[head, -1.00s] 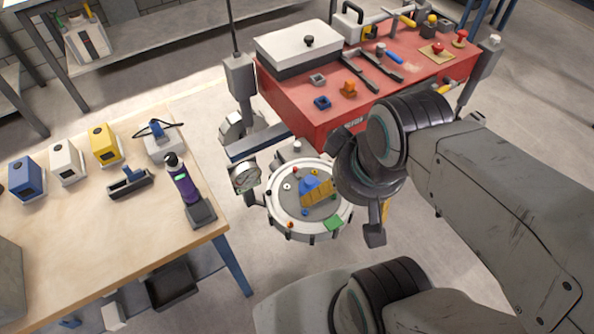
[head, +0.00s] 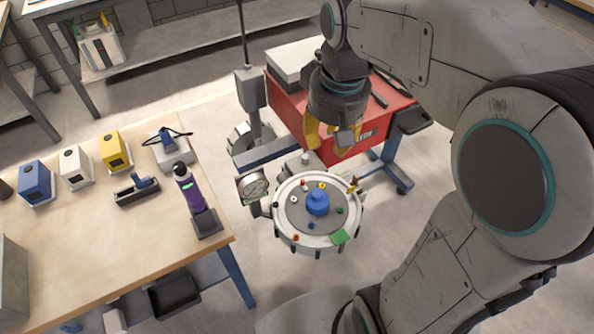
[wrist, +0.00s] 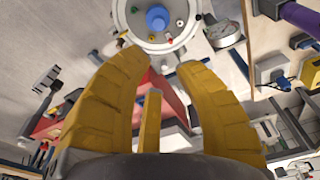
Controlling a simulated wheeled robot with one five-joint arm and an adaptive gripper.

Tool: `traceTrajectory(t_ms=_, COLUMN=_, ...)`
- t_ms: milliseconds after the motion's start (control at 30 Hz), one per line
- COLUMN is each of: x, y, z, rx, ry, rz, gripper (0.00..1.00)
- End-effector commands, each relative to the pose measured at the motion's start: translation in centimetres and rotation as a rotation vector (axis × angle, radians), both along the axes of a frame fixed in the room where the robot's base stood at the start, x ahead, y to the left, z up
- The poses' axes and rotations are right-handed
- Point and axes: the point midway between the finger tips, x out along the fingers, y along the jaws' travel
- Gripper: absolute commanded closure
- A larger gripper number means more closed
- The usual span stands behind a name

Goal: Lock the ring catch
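The round sandbed (head: 281,230) has a pale ring-shaped rim and a grey bed with a blue knob (head: 317,204) in the middle. A small brass-coloured piece (head: 353,185) stands at the rim's right edge; it may be the ring catch, but I cannot tell whether it is locked. My gripper (head: 330,149) hangs behind and above the sandbed, apart from it. In the wrist view my gripper (wrist: 160,66) has its yellow fingers spread with nothing between them. The sandbed's rim (wrist: 122,22) shows beyond the fingertips, its far part cut off by the frame.
A dial gauge (head: 252,186) stands left of the sandbed. A wooden bench (head: 90,250) with a purple-bodied tool (head: 187,188) lies further left. A red tool cart (head: 285,108) stands behind my gripper. Small coloured pieces and a green patch (head: 340,237) sit around the sandbed.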

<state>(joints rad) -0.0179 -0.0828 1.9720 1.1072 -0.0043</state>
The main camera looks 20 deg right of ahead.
Motion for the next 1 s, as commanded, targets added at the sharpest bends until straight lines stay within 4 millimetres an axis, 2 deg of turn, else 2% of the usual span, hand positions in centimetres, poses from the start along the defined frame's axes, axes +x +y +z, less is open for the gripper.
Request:
traceTrajectory(t_ms=67, x=2.1, y=0.2, z=-0.3, rx=0.0, ry=0.031, rz=0.004, gripper=0.79)
traceTrajectory(t_ms=300, x=7.9, y=0.6, z=-1.9, rx=-0.002, ry=0.114, rz=0.013, gripper=1.0)
traceTrajectory(t_ms=467, x=11.3, y=1.0, z=-3.9, rx=-0.005, ry=0.17, rz=0.02, gripper=1.0)
traceTrajectory(t_ms=700, x=15.8, y=1.6, z=-7.9, rx=-0.008, ry=0.253, rz=0.029, gripper=1.0)
traceTrajectory(t_ms=1000, x=19.2, y=2.2, z=-13.3, rx=-0.012, ry=0.338, rz=0.039, gripper=1.0)
